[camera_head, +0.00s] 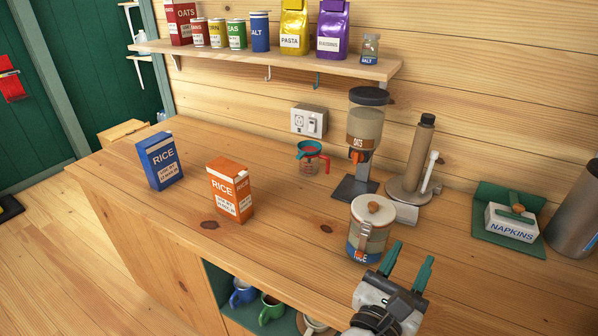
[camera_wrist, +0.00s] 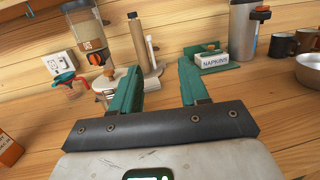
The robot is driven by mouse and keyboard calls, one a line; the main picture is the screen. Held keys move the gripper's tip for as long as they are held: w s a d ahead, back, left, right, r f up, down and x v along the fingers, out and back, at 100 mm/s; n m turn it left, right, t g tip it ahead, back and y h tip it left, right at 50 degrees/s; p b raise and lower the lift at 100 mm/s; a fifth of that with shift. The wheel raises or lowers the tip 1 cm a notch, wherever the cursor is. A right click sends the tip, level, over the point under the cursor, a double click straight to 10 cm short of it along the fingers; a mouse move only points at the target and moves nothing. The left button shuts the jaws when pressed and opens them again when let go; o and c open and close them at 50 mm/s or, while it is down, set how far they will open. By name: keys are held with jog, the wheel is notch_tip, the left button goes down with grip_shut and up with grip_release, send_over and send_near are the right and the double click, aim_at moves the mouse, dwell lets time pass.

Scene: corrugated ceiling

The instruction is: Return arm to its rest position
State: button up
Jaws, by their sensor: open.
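My gripper (camera_head: 408,265) is at the lower right in the head view, above the front part of the wooden counter (camera_head: 290,255). Its two green fingers stand apart with nothing between them. In the wrist view my gripper (camera_wrist: 158,88) points toward the back wall, open and empty. A glass jar (camera_head: 368,232) with a white lid and wooden knob stands just behind and left of the fingers in the head view. In the wrist view the jar (camera_wrist: 104,82) is partly hidden by the left finger.
A blue rice box (camera_head: 160,161) and an orange rice box (camera_head: 230,189) stand on the left. An oats dispenser (camera_head: 364,142), a measuring cup (camera_head: 311,160), a paper towel holder (camera_head: 416,160) and a napkin box (camera_head: 511,222) stand behind. A shelf (camera_head: 262,58) with packages runs above.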

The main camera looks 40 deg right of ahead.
jog(key=w+a+r+n+t+y, duration=0.3)
jog(key=w+a+r+n+t, duration=0.15)
jog(key=n+t, duration=0.55)
jog(key=w+a+r+n+t+y, duration=0.3)
jog(key=w+a+n+t+y, duration=0.15)
jog(key=n+t, duration=0.5)
jog(key=w+a+f+n+g+y, duration=0.2)
jog(key=a+f+n+y, duration=0.2)
jog(key=n+y, duration=0.5)
jog(key=w+a+f+n+g+y, duration=0.1)
jog(key=w+a+f+n+y, duration=0.35)
jog(key=n, duration=0.75)
jog(key=s+f+n+g+y, duration=0.1)
jog(key=s+f+n+g, duration=0.3)
jog(key=f, duration=0.4)
jog(key=s+f+n+g+y, duration=0.1)
jog(key=s+f+n+g, duration=0.15)
jog(key=f+g, duration=0.45)
jog(key=s+d+f+n+g+h, duration=0.2)
jog(key=s+d+f+g, duration=0.2)
jog(key=s, duration=0.3)
jog(key=s+d+f+n+g+h, duration=0.2)
jog(key=s+d+f+g, duration=0.2)
jog(key=s+f, duration=0.2)
jog(key=s, duration=0.2)
jog(key=shift+s, duration=0.3)
